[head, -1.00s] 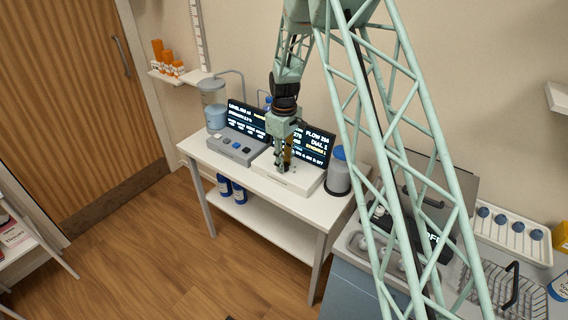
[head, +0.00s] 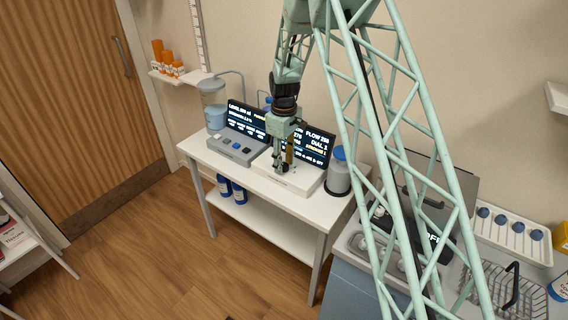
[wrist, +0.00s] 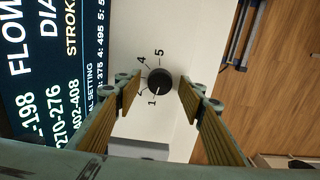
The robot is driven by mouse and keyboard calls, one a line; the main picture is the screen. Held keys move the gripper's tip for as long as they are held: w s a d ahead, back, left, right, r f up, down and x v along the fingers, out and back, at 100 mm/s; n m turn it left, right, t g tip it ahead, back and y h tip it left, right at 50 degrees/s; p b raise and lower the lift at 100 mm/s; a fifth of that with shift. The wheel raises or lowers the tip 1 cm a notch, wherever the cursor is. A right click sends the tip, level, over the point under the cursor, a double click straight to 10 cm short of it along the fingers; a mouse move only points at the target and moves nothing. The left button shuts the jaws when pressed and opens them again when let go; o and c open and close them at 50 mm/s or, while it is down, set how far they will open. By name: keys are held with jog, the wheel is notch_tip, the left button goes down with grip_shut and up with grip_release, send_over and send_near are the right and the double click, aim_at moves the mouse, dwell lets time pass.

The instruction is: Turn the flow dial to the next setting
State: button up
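The flow dial (wrist: 159,82) is a round black knob with a white pointer mark on a white panel, with printed numbers including 1, 4 and 5 around it. The pointer is toward the 1. My gripper (wrist: 158,98) is open, with one finger on each side of the dial and gaps showing. In the head view my gripper (head: 281,167) points down over the white flow unit (head: 299,185) and hides the dial. The flow screen (head: 316,146) behind it reads "FLOW" and "DIAL 1"; it also shows in the wrist view (wrist: 60,62).
A grey control box (head: 233,150) with buttons and its own screen stands left of the flow unit. A grey bottle with a blue cap (head: 339,174) stands close on the right. A clear tank (head: 213,105) is at the table's back left.

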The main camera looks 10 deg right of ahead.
aim_at(284, 165)
notch_tip(284, 165, up, 12)
dwell(0.8)
dwell(0.3)
jog(key=s+r+m+t, duration=0.2)
jog(key=s+r+m, duration=0.2)
jog(key=s+r, duration=2.2)
jog(key=s+r+m+t+b, duration=0.1)
jog(key=s+m, duration=0.1)
jog(key=s, duration=1.4)
jog(key=s+r+m+t+b, duration=0.1)
jog(key=s+r+m, duration=0.1)
jog(key=s, duration=1.4)
jog(key=shift+s, duration=0.15)
